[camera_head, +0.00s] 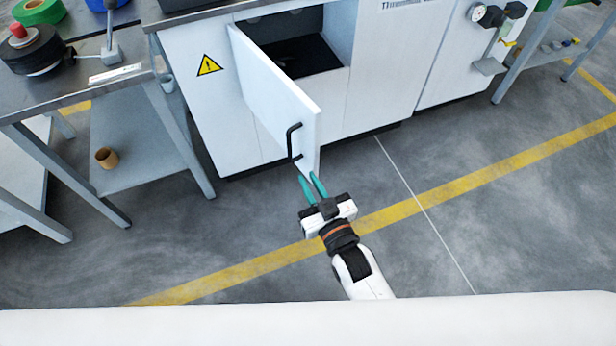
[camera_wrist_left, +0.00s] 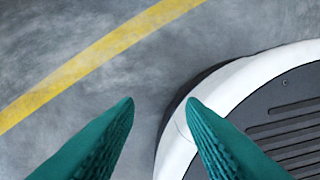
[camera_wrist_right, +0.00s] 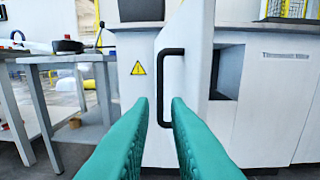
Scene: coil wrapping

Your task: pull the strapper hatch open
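The strapper hatch (camera_head: 276,100) is a white door on the front of the white machine, hinged at its left edge and swung well open, with a dark compartment (camera_head: 303,55) behind it. Its black bar handle (camera_head: 291,142) is near the free edge. My right gripper (camera_head: 312,176) is just in front of that edge, below the handle in the head view. In the right wrist view the handle (camera_wrist_right: 166,88) stands ahead, between and beyond the open, empty teal fingers (camera_wrist_right: 160,105); I see no grip on it. My left gripper (camera_wrist_left: 161,103) is open and empty above the floor.
A grey metal table (camera_head: 120,75) with tape rolls stands left of the machine, a brown cardboard core (camera_head: 107,158) on its lower shelf. Another table (camera_head: 550,58) stands at the right. The floor (camera_head: 480,230) in front, with a yellow line, is clear.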

